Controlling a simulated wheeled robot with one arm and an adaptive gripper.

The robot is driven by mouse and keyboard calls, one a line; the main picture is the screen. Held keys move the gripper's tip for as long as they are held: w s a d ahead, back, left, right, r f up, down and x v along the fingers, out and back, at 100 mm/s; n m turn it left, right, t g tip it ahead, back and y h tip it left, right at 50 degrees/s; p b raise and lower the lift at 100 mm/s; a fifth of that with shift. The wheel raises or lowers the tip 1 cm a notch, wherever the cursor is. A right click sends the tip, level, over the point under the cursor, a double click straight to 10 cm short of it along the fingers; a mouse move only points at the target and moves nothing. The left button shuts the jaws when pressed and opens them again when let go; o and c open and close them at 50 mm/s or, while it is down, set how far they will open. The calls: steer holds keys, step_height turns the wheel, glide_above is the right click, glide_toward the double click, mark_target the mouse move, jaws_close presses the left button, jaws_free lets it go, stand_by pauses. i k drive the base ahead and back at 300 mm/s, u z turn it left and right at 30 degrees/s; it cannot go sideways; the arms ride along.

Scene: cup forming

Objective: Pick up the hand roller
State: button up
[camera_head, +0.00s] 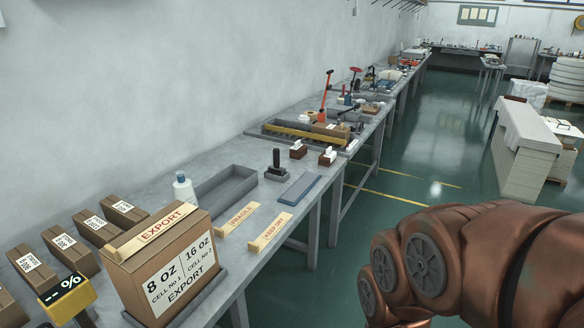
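I cannot tell for sure which thing is the hand roller. A black upright handle on a dark base (277,165) stands on the long grey bench (160,180), right of an open grey tray; it may be the roller or a stamp. A tool with a red upright handle (326,92) stands farther along the bench. My copper-coloured arm fills the lower right over the floor, apart from the bench. My gripper is not in view.
An EXPORT carton (160,268) stands at the near end.

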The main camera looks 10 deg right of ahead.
mark_target(276, 151)
steer(key=z, duration=0.85)
steer(key=i, duration=3.25)
steer(key=u, duration=3.75)
